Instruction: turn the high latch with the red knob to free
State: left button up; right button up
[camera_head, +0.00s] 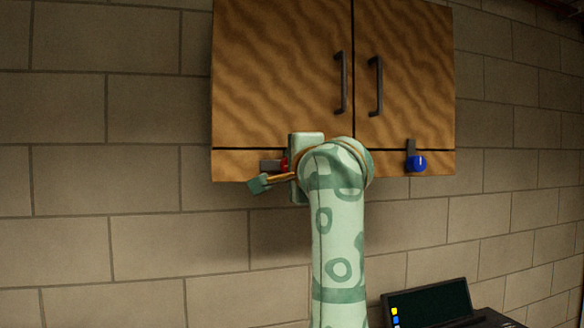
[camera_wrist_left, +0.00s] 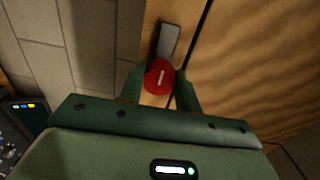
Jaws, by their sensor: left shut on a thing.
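The grey latch bar (camera_wrist_left: 168,42) extends from the knob toward the picture's top. My right gripper is not in view.
The two-door cabinet (camera_head: 283,70) has two dark vertical handles. A second latch with a blue knob (camera_head: 416,163) is at its lower right, its bar pointing up. A dark-screened device (camera_head: 430,304) stands at the lower right. A block wall is behind.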

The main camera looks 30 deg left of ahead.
pick_arm(q)
jog(key=o, duration=1)
jog(key=shift+w, duration=0.1)
jog(key=v, duration=1.6)
jog(key=shift+d+b, duration=0.1)
jog(key=shift+b, duration=0.25)
